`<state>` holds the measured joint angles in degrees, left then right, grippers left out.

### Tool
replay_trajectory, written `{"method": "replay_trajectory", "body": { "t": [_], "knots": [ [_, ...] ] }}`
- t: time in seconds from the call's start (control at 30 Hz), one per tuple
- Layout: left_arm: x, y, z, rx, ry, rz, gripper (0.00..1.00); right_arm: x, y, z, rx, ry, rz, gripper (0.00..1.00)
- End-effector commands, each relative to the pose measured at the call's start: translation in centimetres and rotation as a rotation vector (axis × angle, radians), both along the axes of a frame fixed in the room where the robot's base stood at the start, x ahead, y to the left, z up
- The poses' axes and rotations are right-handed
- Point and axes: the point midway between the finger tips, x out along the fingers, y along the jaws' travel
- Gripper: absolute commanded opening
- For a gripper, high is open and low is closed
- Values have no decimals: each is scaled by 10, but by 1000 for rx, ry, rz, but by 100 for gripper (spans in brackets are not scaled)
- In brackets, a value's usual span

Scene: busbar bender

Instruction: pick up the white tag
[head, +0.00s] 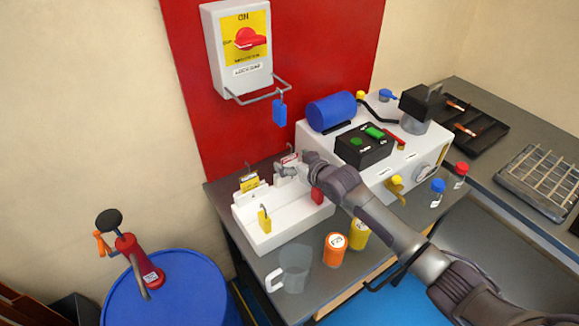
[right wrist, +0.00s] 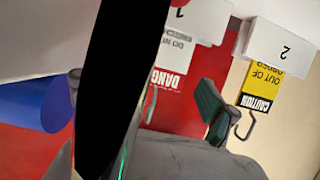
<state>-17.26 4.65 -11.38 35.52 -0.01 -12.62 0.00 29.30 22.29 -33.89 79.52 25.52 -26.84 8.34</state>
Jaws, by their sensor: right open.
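The white tag (right wrist: 174,55) with a red DANGER band appears upside down in the right wrist view, by the label 1. In the head view the white tag (head: 289,159) shows partly at the back of the white rack (head: 283,235), just behind my gripper. My right gripper (head: 286,172) is open at the tag. In the right wrist view the tag appears between the dark near finger and the green-padded finger of the right gripper (right wrist: 165,105). I cannot tell whether they touch it. My left gripper is not in view.
A yellow caution tag (right wrist: 261,84) hangs beside it by the label 2. The rack also holds a yellow padlock (head: 264,220) and a red padlock (head: 317,196). The bender machine (head: 365,145) stands close on the right. A grey mug (head: 294,268) and an orange container (head: 335,250) stand in front.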

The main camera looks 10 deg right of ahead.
Motion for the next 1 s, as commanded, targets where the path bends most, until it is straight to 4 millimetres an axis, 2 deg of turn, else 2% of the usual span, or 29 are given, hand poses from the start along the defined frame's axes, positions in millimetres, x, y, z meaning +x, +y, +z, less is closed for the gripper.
{"method": "replay_trajectory", "body": {
  "t": [0.1,0.43,0.77,1.0],
  "knots": [
    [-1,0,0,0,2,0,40,0,0,0,0,0,0,88],
    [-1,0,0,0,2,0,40,0,0,0,1,0,0,34],
    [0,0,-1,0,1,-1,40,0,0,2,0,-1,0,34],
    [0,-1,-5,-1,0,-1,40,0,-1,25,1,-3,0,34]
  ]
}}
